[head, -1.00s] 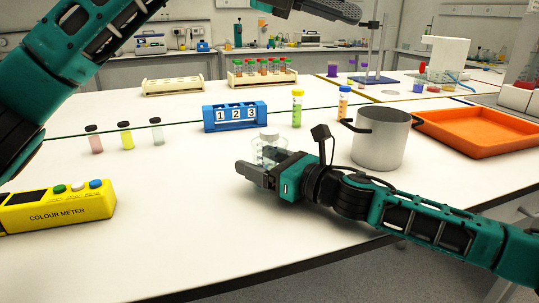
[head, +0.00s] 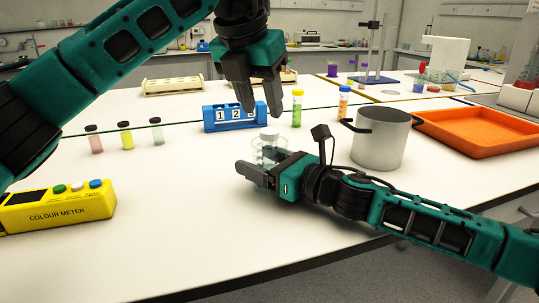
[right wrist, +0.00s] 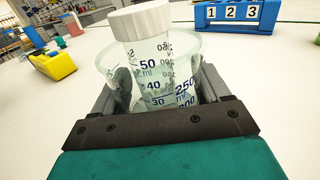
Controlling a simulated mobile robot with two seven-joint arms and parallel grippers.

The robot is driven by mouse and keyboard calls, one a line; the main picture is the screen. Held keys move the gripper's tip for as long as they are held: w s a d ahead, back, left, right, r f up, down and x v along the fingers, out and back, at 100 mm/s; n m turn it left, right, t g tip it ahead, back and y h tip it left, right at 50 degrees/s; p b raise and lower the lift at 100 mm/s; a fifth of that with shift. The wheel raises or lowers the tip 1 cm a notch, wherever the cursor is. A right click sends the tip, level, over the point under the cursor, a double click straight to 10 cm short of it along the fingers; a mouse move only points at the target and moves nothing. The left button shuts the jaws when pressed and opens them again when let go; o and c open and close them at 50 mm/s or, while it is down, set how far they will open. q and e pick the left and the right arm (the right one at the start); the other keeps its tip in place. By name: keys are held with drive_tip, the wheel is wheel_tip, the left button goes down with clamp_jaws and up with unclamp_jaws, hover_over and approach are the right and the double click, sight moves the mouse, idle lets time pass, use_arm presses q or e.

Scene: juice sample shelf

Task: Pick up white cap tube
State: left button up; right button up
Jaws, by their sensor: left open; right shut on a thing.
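The white cap tube (head: 269,133) stands inside a clear glass beaker (head: 258,157). In the right wrist view the tube's white screw cap (right wrist: 141,20) rises above the beaker's rim, and the tube leans slightly. My right gripper (head: 252,172) is shut on the beaker, low on the white table; the fingers (right wrist: 158,95) lie on either side of the glass in the right wrist view. My left gripper (head: 264,108) is open and empty, pointing down just above the cap, and appears apart from it.
A blue numbered rack (head: 222,117) stands behind the beaker. Several small vials (head: 125,136) and a yellow colour meter (head: 57,206) are left. The front table is clear.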

sight(269, 131)
use_arm(q)
drive_tip(key=shift+w+x, duration=0.1)
drive_tip(key=shift+x, duration=1.45)
drive_tip(key=shift+w+x, duration=0.15)
drive_tip(key=shift+x, duration=1.4)
drive_tip(key=shift+r, duration=0.15)
drive_tip(key=shift+c, duration=0.2)
clamp_jaws()
